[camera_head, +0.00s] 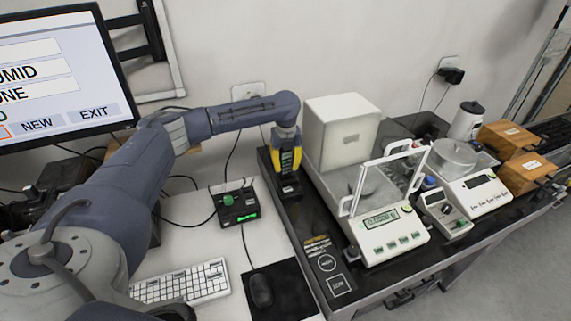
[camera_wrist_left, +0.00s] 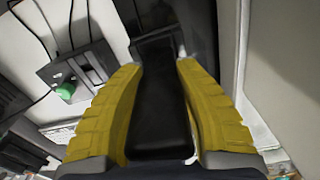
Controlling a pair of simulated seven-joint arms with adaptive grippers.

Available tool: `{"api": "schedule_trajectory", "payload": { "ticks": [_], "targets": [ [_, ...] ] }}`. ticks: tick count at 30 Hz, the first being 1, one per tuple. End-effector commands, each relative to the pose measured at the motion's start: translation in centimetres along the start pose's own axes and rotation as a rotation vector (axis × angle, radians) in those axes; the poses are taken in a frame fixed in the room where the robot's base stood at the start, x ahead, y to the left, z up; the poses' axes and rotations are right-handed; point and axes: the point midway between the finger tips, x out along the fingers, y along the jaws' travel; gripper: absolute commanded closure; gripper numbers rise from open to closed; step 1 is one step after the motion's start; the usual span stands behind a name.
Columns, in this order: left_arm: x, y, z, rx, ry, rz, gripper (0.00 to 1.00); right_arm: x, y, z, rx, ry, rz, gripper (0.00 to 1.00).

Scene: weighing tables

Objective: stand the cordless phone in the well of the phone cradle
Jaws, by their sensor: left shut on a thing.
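My left gripper (camera_head: 286,157) points down over the dark bench and is shut on the black cordless phone (camera_wrist_left: 158,112). In the left wrist view the phone lies between the two yellow fingers (camera_wrist_left: 160,95). In the head view the phone (camera_head: 287,160) is mostly covered by the fingers. The black phone cradle (camera_head: 289,190) is directly below the gripper, left of the white balance. In the left wrist view the cradle (camera_wrist_left: 152,48) shows past the phone's far end. I cannot tell whether the phone's lower end is inside the well. My right gripper is not in view.
A white balance (camera_head: 386,238) with a raised glass shield and a white box (camera_head: 343,132) stand close right of the cradle. A black box with a green knob (camera_head: 237,207) is on the white desk to the left. Keyboard (camera_head: 181,283) and mouse (camera_head: 261,290) lie in front.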

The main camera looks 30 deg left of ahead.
Motion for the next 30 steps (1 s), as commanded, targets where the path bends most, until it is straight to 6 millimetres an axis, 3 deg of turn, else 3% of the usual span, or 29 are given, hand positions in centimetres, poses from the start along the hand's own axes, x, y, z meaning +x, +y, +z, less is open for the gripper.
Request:
{"api": "schedule_trajectory", "payload": {
  "ticks": [30],
  "targets": [
    [1.3, 0.0, 0.0, 0.0, 0.0, 0.0, 1.0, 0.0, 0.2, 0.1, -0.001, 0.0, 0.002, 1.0]
  ]
}}
